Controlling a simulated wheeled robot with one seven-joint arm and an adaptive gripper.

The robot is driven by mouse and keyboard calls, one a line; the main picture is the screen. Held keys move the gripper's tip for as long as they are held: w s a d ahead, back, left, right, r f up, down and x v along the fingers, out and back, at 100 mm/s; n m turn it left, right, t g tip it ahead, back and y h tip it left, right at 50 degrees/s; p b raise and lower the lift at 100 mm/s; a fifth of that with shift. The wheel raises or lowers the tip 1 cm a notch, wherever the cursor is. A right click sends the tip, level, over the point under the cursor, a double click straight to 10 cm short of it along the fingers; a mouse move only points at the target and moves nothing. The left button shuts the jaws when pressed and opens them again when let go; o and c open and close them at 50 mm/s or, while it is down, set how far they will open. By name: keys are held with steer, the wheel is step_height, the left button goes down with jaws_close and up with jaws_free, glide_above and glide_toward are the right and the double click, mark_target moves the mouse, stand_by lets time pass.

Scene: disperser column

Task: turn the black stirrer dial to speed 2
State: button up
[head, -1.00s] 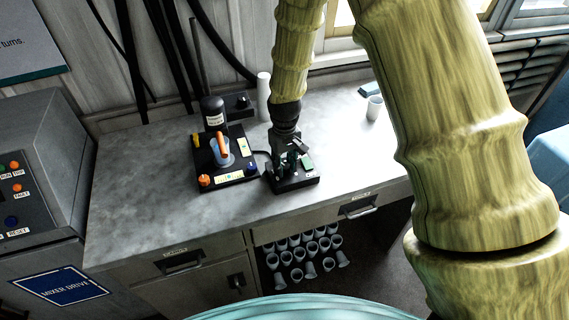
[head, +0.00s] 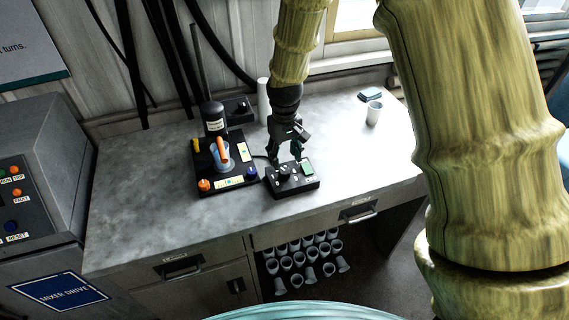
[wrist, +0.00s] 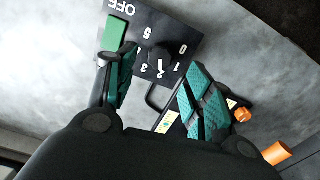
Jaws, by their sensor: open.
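The black stirrer dial (head: 284,171) stands on a small dark control box (head: 306,187) on the bench. In the wrist view the dial (wrist: 159,57) shows on the box's face, ringed by white numerals from 0 to 5. A white mark on its edge lies on the side of the 1 and 2; I cannot tell exactly which it meets. My gripper (head: 287,158) is open above the dial, pointing down. In the wrist view the teal-padded fingers of my gripper (wrist: 161,59) are apart, one either side of the dial, and it looks clear of them.
A green switch (head: 307,167) is on the box beside the dial, by the OFF label. Left of it stands a disperser stand (head: 208,185) with orange and blue knobs. A white cup (head: 374,113) stands back right. The bench's left part is clear.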

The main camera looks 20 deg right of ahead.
mark_target(284, 170)
steer(key=shift+r, duration=2.95)
